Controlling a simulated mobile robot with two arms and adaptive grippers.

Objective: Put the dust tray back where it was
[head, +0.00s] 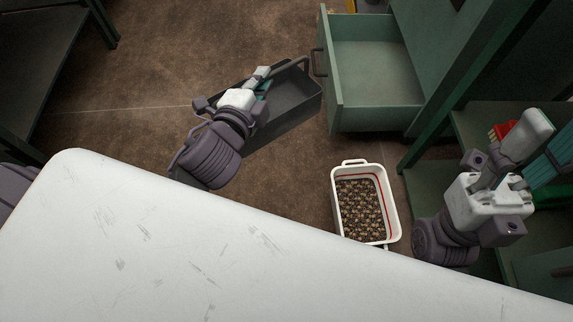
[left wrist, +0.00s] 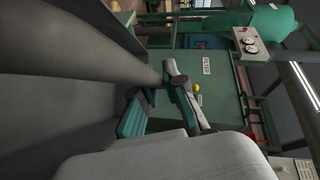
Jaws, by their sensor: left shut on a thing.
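The dust tray is a dark grey, long open box (head: 290,97) in the head view, held over the brown floor to the left of an open green drawer. My left gripper (head: 262,84) is shut on its bar handle. In the left wrist view the fingers (left wrist: 182,97) close around a grey bar, and the tray's grey wall (left wrist: 70,115) fills the left side. The tray looks empty, but part of its inside is hidden by my gripper. My right gripper (head: 540,150) is at the right, its fingers apart and empty.
The open green drawer (head: 375,75) looks empty. A white bin (head: 394,225) with brown bits stands on the floor below it. A dark green shelf (head: 40,50) stands at upper left. A red item (head: 503,131) lies near my right gripper.

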